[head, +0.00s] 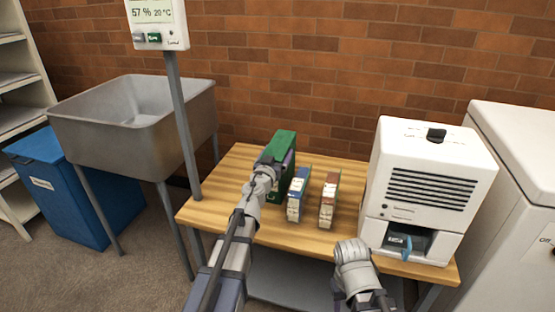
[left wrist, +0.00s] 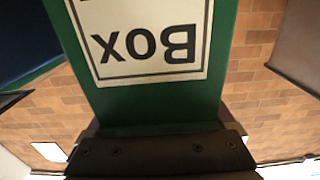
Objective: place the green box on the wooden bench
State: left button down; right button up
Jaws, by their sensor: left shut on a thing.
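The green box (head: 284,146) stands upright over the wooden bench (head: 225,190), left of the blue box. My left gripper (head: 266,172) is shut on the green box from the near side. The gripper and arm hide part of the box, and I cannot tell whether its base touches the wood. In the left wrist view the green box (left wrist: 150,108) fills the middle, with its white "Box" label upside down, close against the dark gripper (left wrist: 160,150). My right gripper (head: 352,252) is at the bench's front edge; its fingers cannot be made out.
A blue box (head: 298,194) and a brown box (head: 329,199) stand on the bench. A white machine (head: 428,185) fills its right end. The bench's left end is bare. A grey sink (head: 135,120), a sign post (head: 182,125) and a blue bin (head: 75,190) stand left.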

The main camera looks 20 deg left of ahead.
pick_arm(q)
jog(key=shift+r, duration=0.1)
jog(key=shift+f, duration=0.2)
grip_release()
jog(key=shift+r, duration=0.1)
